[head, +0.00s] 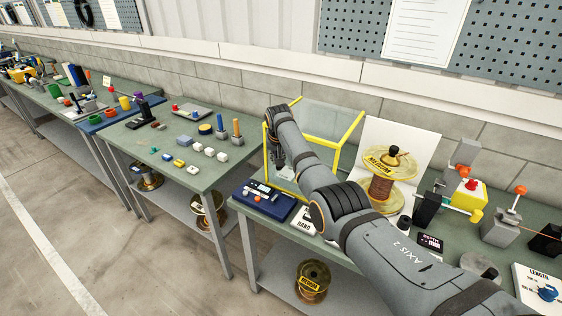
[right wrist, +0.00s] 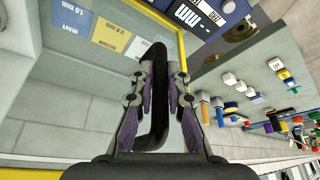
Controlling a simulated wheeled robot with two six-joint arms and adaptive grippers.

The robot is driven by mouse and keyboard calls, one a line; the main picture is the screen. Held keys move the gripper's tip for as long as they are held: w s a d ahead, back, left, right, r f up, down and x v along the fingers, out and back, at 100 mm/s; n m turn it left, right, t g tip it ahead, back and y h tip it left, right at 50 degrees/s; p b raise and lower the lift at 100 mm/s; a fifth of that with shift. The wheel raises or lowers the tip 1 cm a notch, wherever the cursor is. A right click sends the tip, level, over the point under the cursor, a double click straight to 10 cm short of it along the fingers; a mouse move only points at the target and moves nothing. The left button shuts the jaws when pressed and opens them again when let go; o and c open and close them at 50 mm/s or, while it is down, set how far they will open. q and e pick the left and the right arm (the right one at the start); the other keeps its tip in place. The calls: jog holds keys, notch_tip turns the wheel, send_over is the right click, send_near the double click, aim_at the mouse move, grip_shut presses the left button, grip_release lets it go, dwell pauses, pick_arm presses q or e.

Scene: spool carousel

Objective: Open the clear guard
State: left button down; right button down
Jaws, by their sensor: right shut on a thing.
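The clear guard (head: 325,117) is a see-through box with yellow edges on the right-hand bench in the head view. In the right wrist view, its yellow edge (right wrist: 183,45) runs beside my fingers. My right gripper (head: 275,158) is at the guard's left side, partly hidden by my own arm in the head view. In the right wrist view, my right gripper (right wrist: 163,75) is shut on the guard's black bar handle (right wrist: 155,105). The guard's inside and lower part are mostly hidden behind my arm. My left gripper is not in view.
A spool (head: 383,180) marked MEDIUM stands right of the guard before a white board (head: 420,150). A dark blue box (head: 262,200) sits at the bench's front left. Levers and a yellow block (head: 468,197) stand further right. Another bench (head: 165,150) with small parts is left, across a gap.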

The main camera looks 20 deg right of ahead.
jog(key=shift+s+d, duration=0.15)
jog(key=shift+s, duration=0.1)
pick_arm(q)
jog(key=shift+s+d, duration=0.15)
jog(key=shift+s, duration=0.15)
pick_arm(e)
jog(key=c, duration=1.3)
grip_release()
jog(key=shift+c, duration=0.2)
jog(key=shift+r, duration=0.25)
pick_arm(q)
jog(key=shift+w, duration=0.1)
pick_arm(e)
jog(key=v, duration=1.1)
jog(key=shift+r, duration=0.2)
jog(key=shift+s, duration=0.1)
